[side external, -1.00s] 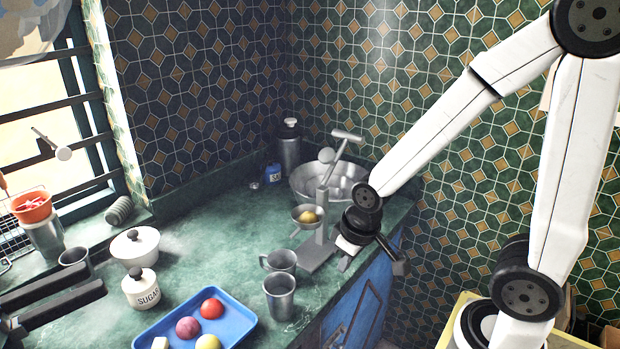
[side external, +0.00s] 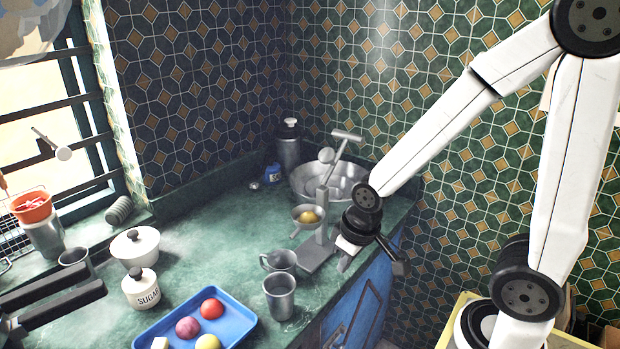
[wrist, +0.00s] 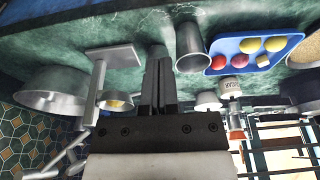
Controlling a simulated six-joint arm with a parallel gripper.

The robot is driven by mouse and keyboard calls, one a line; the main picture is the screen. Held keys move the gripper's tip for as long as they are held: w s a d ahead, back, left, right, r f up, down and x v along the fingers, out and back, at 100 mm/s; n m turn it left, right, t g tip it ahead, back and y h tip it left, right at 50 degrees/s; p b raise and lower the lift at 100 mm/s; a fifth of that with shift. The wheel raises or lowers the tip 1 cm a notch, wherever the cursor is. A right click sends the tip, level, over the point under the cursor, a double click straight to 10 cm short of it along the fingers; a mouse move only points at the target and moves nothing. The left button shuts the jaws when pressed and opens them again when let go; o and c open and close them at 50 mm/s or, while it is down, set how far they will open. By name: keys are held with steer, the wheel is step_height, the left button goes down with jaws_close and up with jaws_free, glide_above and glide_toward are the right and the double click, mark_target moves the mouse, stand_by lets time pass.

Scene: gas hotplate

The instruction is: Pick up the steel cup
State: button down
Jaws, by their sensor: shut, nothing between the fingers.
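A steel cup without a visible handle (side external: 280,297) stands upright on the green counter, near its front edge. A steel mug with a handle (side external: 279,261) stands just behind it. My gripper (side external: 344,264) is to the right of both, apart from them, beside the lever press. In the wrist view my gripper (wrist: 158,62) is shut and empty, its fingers together. A steel cup (wrist: 191,48) shows just right of the fingers there, and another grey vessel is partly hidden behind them.
The lever press (side external: 322,235) and steel bowl (side external: 305,181) stand close to my gripper. A blue tray (side external: 240,316) with several balls lies left of the cup. A sugar jar (side external: 141,288) and white pot (side external: 135,246) stand farther left. The mid-counter behind the mug is clear.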

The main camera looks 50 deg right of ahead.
steer(key=c, duration=0.6)
jaws_free()
steer(key=n+g, duration=0.2)
steer(key=n, duration=0.2)
glide_above(263, 254)
step_height(263, 254, down, 7)
steer(key=shift+f, duration=0.1)
steer(key=shift+w+f+g, duration=0.3)
steer(key=shift+w+f, duration=0.05)
steer(key=shift+w, duration=0.15)
steer(key=shift+f, duration=0.1)
steer(key=shift+f, duration=1.2)
